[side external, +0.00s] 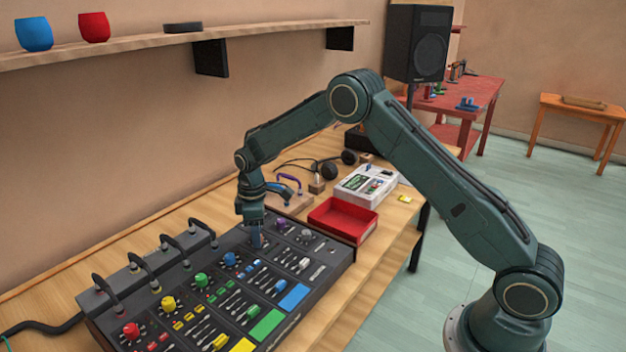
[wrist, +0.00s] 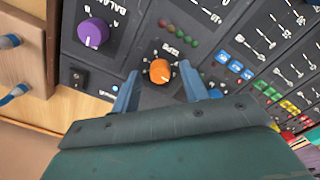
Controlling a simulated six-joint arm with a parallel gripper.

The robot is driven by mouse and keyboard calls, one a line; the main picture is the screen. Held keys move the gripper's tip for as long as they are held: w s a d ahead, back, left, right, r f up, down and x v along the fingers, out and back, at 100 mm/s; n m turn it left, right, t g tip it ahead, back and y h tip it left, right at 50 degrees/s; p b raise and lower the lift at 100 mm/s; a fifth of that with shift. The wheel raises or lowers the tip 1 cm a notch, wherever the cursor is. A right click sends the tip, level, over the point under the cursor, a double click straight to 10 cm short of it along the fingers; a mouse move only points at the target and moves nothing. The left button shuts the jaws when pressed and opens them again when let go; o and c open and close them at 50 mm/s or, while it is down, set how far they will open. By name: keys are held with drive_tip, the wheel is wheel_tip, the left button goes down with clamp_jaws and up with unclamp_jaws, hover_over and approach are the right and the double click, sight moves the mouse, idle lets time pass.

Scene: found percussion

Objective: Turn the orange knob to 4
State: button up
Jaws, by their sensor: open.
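The orange knob (wrist: 160,71) shows in the wrist view on a dark mixer panel (wrist: 144,42), with printed marks around it too small to read. A pale pointer line is on its face, but I cannot tell which number it meets. My gripper (wrist: 158,72) is open, one finger on each side of the knob, with small gaps visible between. In the side view my gripper (side external: 256,240) points down at the mixer (side external: 340,258), between the blue and purple knobs. The orange knob is hidden there behind the fingers.
A purple knob (wrist: 93,33) and a black switch (wrist: 77,78) are near the orange one. Blue (side external: 230,259) and green (side external: 201,280) knobs sit further along the row. Cables (side external: 176,248) arch behind the mixer. A red tray (side external: 342,221) stands beyond its far end.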

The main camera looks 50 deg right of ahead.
clamp_jaws()
drive_tip(key=shift+m, duration=0.3)
